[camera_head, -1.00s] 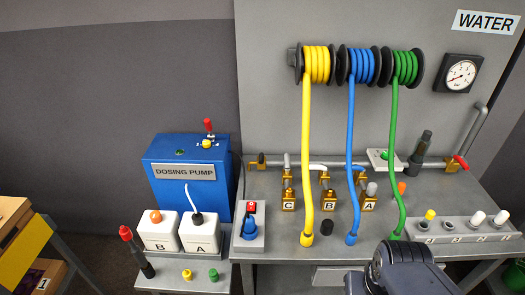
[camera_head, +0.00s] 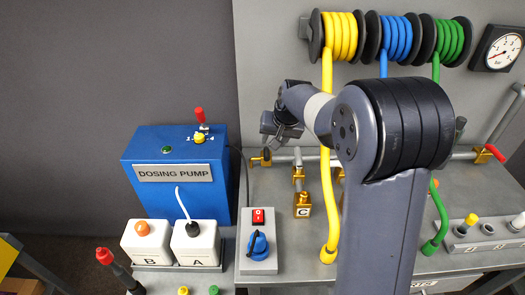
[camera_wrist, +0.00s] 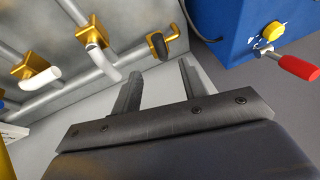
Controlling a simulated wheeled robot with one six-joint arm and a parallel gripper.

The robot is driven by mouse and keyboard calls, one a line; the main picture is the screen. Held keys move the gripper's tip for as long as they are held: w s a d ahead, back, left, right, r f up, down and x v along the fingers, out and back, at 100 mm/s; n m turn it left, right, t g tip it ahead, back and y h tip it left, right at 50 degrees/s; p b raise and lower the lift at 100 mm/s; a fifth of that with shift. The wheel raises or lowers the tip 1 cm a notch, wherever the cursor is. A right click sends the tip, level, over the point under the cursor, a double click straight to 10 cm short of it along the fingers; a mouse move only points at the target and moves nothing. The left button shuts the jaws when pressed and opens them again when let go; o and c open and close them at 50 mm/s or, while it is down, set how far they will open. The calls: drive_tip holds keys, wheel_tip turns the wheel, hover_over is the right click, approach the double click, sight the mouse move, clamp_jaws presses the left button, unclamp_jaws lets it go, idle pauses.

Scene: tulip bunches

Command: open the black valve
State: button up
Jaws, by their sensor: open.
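The black valve (camera_head: 266,154) is a brass fitting with a small dark handle at the left end of the grey pipe, just right of the dosing pump. It also shows in the wrist view (camera_wrist: 176,44), its dark handle sticking out from the brass body near the top centre. My gripper (camera_head: 281,128) is above it in the head view. In the wrist view my gripper (camera_wrist: 158,72) is open and empty, its fingers pointing toward the valve, apart from it. The exact gap is hard to judge.
Brass valves with white handles (camera_wrist: 97,60) sit along the same pipe. The blue dosing pump (camera_head: 180,172) has a red lever (camera_head: 199,115) close by. A yellow hose (camera_head: 326,200) hangs beside my arm. A switch box (camera_head: 259,262) stands in front.

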sight(267, 155)
drive_tip(key=p+x, duration=0.2)
drive_tip(key=x, duration=0.8)
drive_tip(key=shift+f, duration=0.1)
drive_tip(key=shift+s, duration=0.1)
clamp_jaws()
idle(0.3)
